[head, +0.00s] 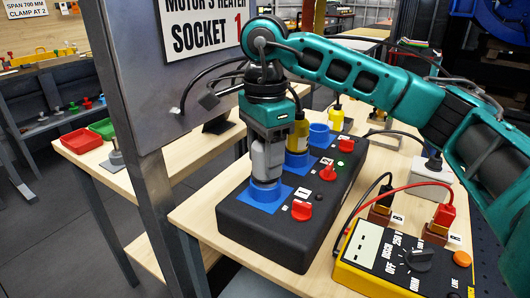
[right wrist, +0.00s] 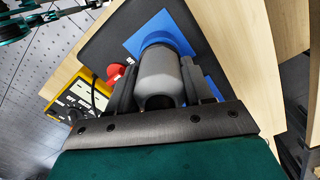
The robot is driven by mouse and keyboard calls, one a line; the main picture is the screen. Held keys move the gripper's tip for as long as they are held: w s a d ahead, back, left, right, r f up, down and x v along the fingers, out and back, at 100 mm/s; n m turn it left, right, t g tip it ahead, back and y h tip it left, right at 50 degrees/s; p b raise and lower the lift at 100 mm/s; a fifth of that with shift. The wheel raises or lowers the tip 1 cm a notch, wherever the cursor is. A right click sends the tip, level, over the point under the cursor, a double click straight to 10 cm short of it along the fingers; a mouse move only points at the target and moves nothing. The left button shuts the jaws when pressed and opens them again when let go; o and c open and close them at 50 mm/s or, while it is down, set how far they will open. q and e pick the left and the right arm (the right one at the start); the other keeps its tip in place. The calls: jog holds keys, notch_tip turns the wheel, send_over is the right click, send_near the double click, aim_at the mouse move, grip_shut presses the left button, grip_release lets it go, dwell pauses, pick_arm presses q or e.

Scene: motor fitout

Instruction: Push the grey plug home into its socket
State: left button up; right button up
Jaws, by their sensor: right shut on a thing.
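My right gripper (head: 267,158) points straight down over the near end of a black socket box (head: 235,216). It is shut on the grey plug (right wrist: 160,75), with one finger on each side of the plug in the right wrist view. The plug's lower end meets the blue socket (head: 265,193) nearest me, and the plug looks upright. In the right wrist view the plug's front end is at the round collar of the blue socket (right wrist: 160,38). How deep it sits is hidden. My left gripper is not in view.
Two more blue sockets on the box have yellow plugs (head: 299,138) by them. Red knobs (head: 302,210) stand along its right side. A yellow meter (head: 400,268) with leads is at right. A metal post and panel (head: 135,110) with a sign stand close at left.

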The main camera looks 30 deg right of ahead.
jog(key=shift+f+b, duration=0.3)
jog(key=shift+f, duration=0.15)
jog(key=o, duration=1.2)
